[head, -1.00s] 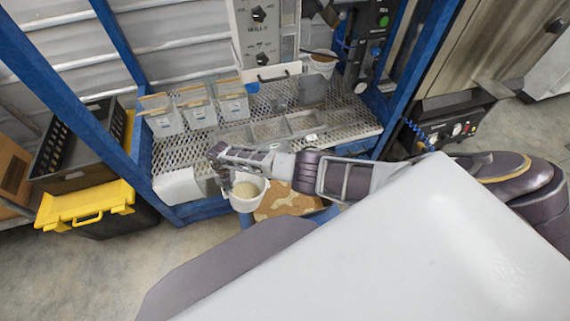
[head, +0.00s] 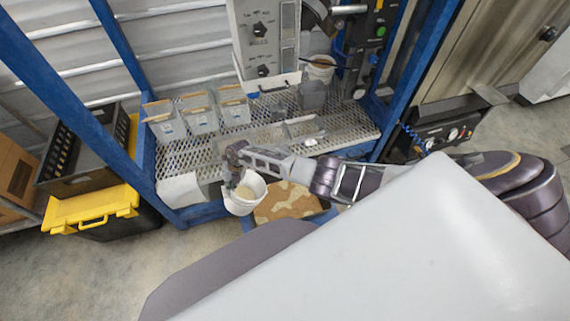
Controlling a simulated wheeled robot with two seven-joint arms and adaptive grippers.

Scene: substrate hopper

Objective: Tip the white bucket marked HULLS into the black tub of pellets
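A white bucket (head: 241,206) with pale beige grains in it hangs over the floor in front of the mesh shelf, tilted somewhat. No marking on it is readable. My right gripper (head: 235,182) is at its rim on the left side and appears shut on it; the fingertips are small and partly hidden. Just right of the bucket and lower is a tan, patchy surface (head: 287,203) with a blue edge; I cannot tell what it is. I cannot make out a black tub of pellets. My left gripper is out of view.
The mesh shelf (head: 195,155) holds several clear bins (head: 198,110) and grey trays (head: 267,137). A black crate (head: 85,183) and yellow-lidded box (head: 97,209) stand left. Blue posts (head: 110,30) frame the shelf. Floor is clear at lower left.

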